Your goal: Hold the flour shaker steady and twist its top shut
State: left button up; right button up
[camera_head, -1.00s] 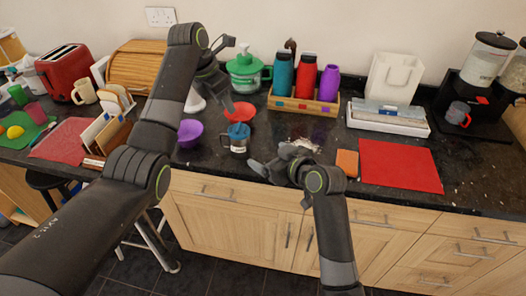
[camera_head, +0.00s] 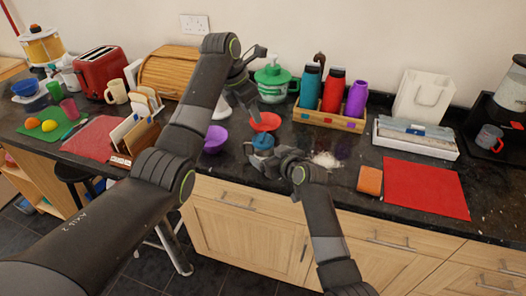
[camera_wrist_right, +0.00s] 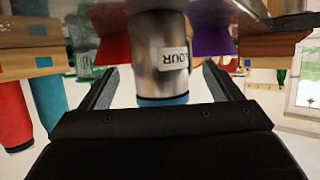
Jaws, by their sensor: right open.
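The flour shaker (camera_head: 262,142) stands on the dark counter near its front edge, its blue top showing in the head view. In the right wrist view, which is upside down, its steel body (camera_wrist_right: 156,55) carries a white FLOUR label, with blue (camera_wrist_right: 163,101) at the top end. My right gripper (camera_head: 261,160) is open, with its fingers on either side of the shaker. In the wrist view gaps show between fingers and body, so it is not gripped. My left gripper (camera_head: 250,103) hangs above and slightly left of the shaker, apart from it; its jaw opening is unclear.
A red bowl (camera_head: 265,122) is close behind the shaker and a purple bowl (camera_head: 215,138) to its left. Spilled white powder (camera_head: 326,160), an orange sponge (camera_head: 370,180) and a red mat (camera_head: 425,187) lie right. A bottle rack (camera_head: 328,119) stands behind.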

aim_at(263, 151)
jog(key=shift+x, duration=2.35)
jog(key=shift+d, duration=0.1)
